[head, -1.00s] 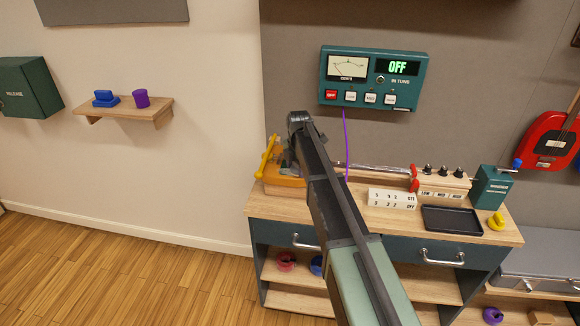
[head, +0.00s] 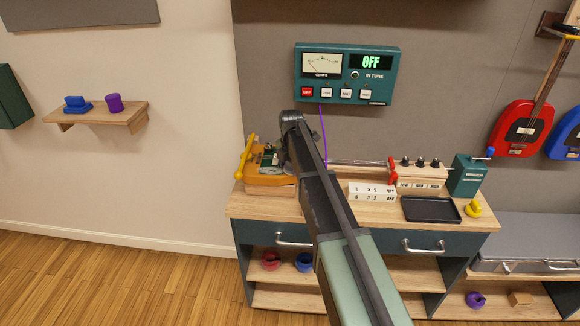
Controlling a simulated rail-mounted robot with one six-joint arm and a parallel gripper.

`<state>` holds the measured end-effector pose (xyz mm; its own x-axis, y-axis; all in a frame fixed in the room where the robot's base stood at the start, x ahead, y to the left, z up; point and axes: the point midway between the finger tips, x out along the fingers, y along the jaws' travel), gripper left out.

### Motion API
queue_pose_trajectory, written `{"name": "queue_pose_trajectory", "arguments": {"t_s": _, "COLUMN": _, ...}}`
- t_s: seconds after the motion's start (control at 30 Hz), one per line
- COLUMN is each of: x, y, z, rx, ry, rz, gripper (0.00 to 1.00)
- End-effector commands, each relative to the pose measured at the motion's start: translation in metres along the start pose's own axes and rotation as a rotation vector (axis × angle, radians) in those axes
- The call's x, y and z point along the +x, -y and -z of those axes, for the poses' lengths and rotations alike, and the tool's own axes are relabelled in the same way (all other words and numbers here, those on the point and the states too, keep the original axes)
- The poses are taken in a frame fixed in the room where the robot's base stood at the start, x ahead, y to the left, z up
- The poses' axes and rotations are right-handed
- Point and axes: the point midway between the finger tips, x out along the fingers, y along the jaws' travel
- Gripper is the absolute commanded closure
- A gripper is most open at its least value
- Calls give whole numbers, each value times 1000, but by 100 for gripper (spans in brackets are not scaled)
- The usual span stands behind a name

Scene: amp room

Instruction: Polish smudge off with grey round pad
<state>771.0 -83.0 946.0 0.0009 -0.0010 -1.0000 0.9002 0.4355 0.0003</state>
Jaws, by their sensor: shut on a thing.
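My gripper (head: 279,163) is at the left end of the workbench, low over an orange-yellow body (head: 262,179) with a yellow handle at its left. My arm hides much of the gripper. It is shut on a small grey thing, apparently the grey round pad (head: 271,170), which is just above or touching the orange body; I cannot tell which. Small green and pale parts show beside it. I cannot make out the smudge.
The workbench (head: 385,220) carries a white number block (head: 372,191), a knob box (head: 421,175), a black tray (head: 430,209), a yellow piece (head: 473,208) and a teal box (head: 467,175). A tuner panel (head: 346,75) reading OFF hangs above. A wall shelf (head: 98,113) is at left.

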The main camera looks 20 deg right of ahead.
Motion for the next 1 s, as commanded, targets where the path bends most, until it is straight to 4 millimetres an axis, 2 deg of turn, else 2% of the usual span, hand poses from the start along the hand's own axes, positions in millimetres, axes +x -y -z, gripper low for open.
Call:
{"name": "queue_pose_trajectory", "arguments": {"t_s": 0.3, "x": -1, "y": -25, "z": 23, "rx": -2, "ry": -2, "rz": -1, "gripper": 63}}
{"name": "queue_pose_trajectory", "arguments": {"t_s": 0.57, "x": -1, "y": -31, "z": 28, "rx": -2, "ry": -1, "rz": -1, "gripper": 63}}
{"name": "queue_pose_trajectory", "arguments": {"t_s": 1.0, "x": 2, "y": -60, "z": 54, "rx": -2, "ry": -2, "rz": -2, "gripper": 63}}
